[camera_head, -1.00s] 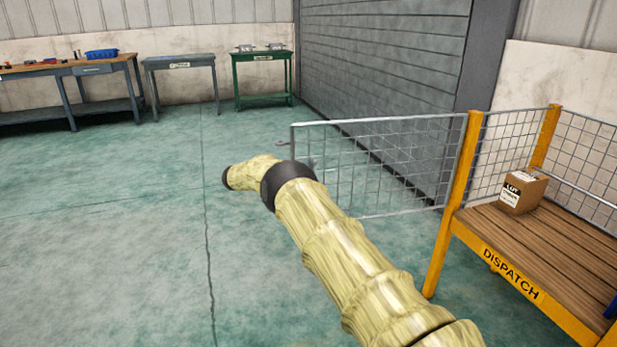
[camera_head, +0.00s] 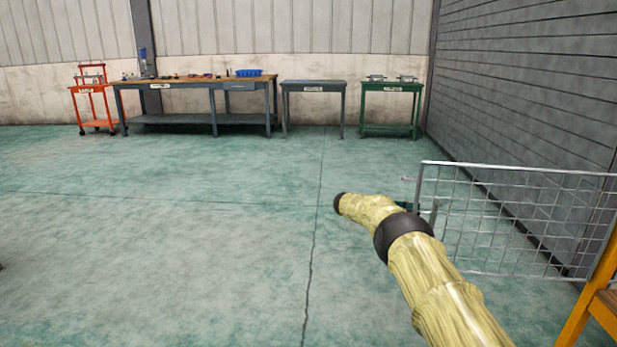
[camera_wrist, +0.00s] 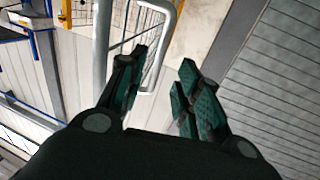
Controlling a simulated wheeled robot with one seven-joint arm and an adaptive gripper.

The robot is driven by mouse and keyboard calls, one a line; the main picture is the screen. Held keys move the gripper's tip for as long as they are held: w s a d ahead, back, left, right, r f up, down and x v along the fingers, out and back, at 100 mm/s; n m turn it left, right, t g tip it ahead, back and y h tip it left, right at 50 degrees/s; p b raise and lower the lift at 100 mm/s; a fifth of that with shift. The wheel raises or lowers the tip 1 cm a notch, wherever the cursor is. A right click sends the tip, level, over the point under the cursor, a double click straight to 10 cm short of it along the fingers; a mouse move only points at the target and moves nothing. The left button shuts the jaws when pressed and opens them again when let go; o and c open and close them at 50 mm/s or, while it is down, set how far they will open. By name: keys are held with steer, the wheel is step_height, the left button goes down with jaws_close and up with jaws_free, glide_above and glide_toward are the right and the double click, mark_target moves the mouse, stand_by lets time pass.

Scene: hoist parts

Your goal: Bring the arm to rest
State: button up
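My arm (camera_head: 425,265), wrapped in a pale yellow sleeve with a dark band, reaches forward from the lower right of the head view. Its bent end shows near the left end of the mesh panel. My gripper (camera_wrist: 163,60) is in the wrist view, with two dark fingers with green pads standing apart and nothing between them. In the head view it is mostly hidden behind the arm.
A wire mesh panel (camera_head: 500,215) stands right of my arm; its gap to my gripper is unclear. A yellow post (camera_head: 590,300) is at right. A green table (camera_head: 392,88), grey table (camera_head: 314,86), long workbench (camera_head: 190,84) and orange trolley (camera_head: 92,90) line the back.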

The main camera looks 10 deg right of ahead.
steer(key=s+a+f+n+t+y, duration=0.15)
steer(key=a+f+n+t, duration=0.35)
steer(key=f+n+t, duration=0.6)
steer(key=s+a+f+n+t+y, duration=0.15)
steer(key=a+f+n+t, duration=0.4)
steer(key=f, duration=1.05)
steer(key=s+a+f+n+y, duration=0.4)
steer(key=s+f, duration=0.4)
steer(key=s, duration=0.5)
steer(key=s+a+f+n+y, duration=0.2)
steer(key=s+a+f+y, duration=0.45)
steer(key=s, duration=0.75)
steer(key=s+a+r+g+y, duration=0.1)
steer(key=s+a+g, duration=0.25)
steer(key=s, duration=1.25)
steer(key=s+a+r+g+y, duration=0.15)
steer(key=s+g, duration=0.25)
steer(key=s, duration=1.3)
step_height(320, 180, up, 25)
steer(key=p, duration=2.5)
steer(key=shift+a+n+g, duration=0.2)
steer(key=shift+n+g, duration=0.1)
steer(key=shift+n, duration=0.05)
